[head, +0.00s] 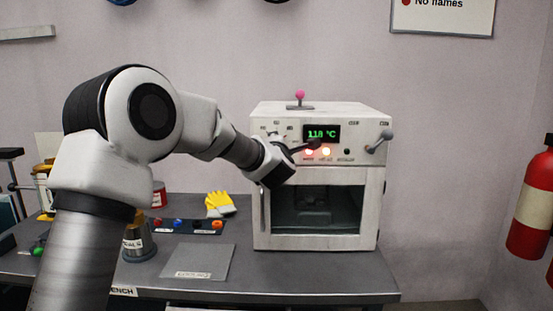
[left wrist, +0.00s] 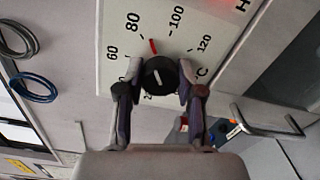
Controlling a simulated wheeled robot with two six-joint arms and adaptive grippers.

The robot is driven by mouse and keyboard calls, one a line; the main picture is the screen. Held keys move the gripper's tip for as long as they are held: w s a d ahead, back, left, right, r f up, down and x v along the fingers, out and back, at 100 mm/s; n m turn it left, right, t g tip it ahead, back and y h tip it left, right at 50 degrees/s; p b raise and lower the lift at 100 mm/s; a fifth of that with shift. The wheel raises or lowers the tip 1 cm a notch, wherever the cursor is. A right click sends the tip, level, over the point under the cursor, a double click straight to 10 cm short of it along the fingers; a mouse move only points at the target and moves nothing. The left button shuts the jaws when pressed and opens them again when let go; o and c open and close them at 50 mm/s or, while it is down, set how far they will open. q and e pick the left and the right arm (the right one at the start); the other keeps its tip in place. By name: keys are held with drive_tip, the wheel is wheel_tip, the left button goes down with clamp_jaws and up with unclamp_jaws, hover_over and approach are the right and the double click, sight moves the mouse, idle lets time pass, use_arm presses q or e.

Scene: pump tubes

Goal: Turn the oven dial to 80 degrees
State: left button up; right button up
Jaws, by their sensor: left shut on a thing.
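The white oven (head: 384,185) stands on the bench with its door closed. Its green display (head: 322,134) appears to read 118 °C. The black dial (left wrist: 158,73) shows in the left wrist view, with a white line on its face. Around it is a pale scale plate (left wrist: 115,25) marked 60, 80, 100 and 120. A red mark (left wrist: 153,46) lies near 80, on the side towards 100. The white line points roughly at this mark. My left gripper (left wrist: 159,88) is shut on the dial, one finger each side. In the head view my left gripper (head: 283,165) hides the dial.
A fire extinguisher (head: 532,210) is at right.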

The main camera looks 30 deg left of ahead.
use_arm(q)
drive_tip(key=shift+n+b, duration=1.2)
drive_tip(key=o, duration=1.2)
drive_tip(key=shift+c, duration=0.2)
drive_tip(key=v, duration=1.2)
drive_tip(key=shift+a, duration=0.1)
